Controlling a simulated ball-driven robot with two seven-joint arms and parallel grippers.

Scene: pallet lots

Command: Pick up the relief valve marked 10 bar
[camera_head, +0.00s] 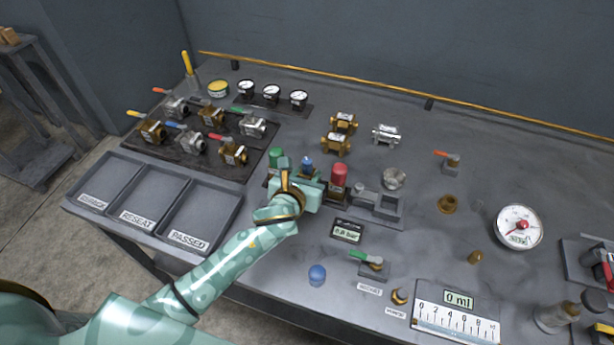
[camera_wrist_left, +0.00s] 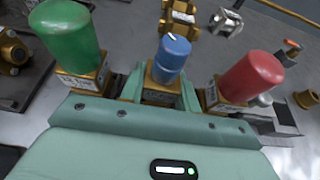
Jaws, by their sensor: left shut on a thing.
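Three relief valves with coloured caps stand in a row: a green one (camera_head: 275,157), a blue one (camera_head: 307,163) and a red one (camera_head: 339,175). In the left wrist view the green valve (camera_wrist_left: 68,38) is at the left, the blue valve (camera_wrist_left: 172,58) in the middle and the red valve (camera_wrist_left: 250,76) at the right. My left gripper (camera_head: 305,182) is shut on the blue valve, its fingers either side of the brass body. The valve is upright; its base is hidden by my gripper. My right gripper is out of view.
Trays labelled RESEAT (camera_head: 139,217) and PASSED (camera_head: 190,239) lie at the left front. Several lever valves stand on a dark mat (camera_head: 180,158) behind them. A grey holder (camera_head: 388,213) and a small display (camera_head: 346,231) are close to my gripper's right.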

